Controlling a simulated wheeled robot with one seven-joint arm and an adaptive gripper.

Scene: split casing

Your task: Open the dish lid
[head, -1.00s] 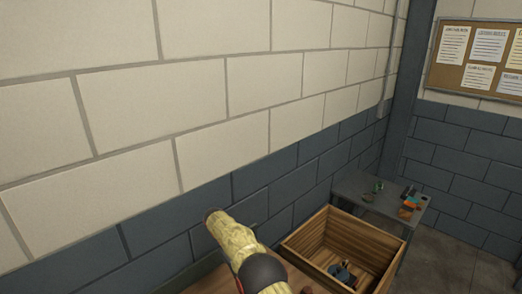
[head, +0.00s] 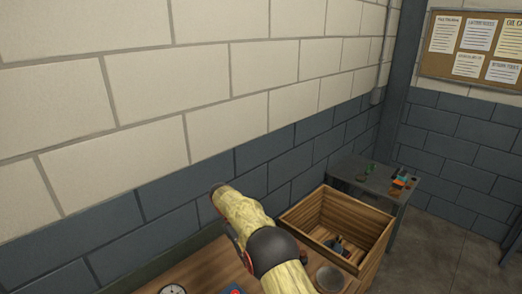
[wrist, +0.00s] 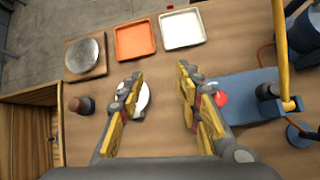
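My gripper (wrist: 161,78) is open above the wooden table, its two yellow and grey fingers spread apart with nothing held between them. A round grey metal disc (wrist: 85,56), which may be the dish lid, lies flat on a square wooden board at the upper left of the wrist view, left of and beyond the fingers. A white round object (wrist: 144,100) is beside the left finger and partly hidden by it. I cannot tell for sure which one is the dish lid. The head view shows my arm but not the fingertips.
An orange tray (wrist: 134,41) and a white tray (wrist: 181,30) lie at the far edge. A blue base (wrist: 250,95) with a red part is on the right. A dark round-topped object (wrist: 82,105) stands near the wooden crate (head: 335,217). A grey side table (head: 370,180) is behind.

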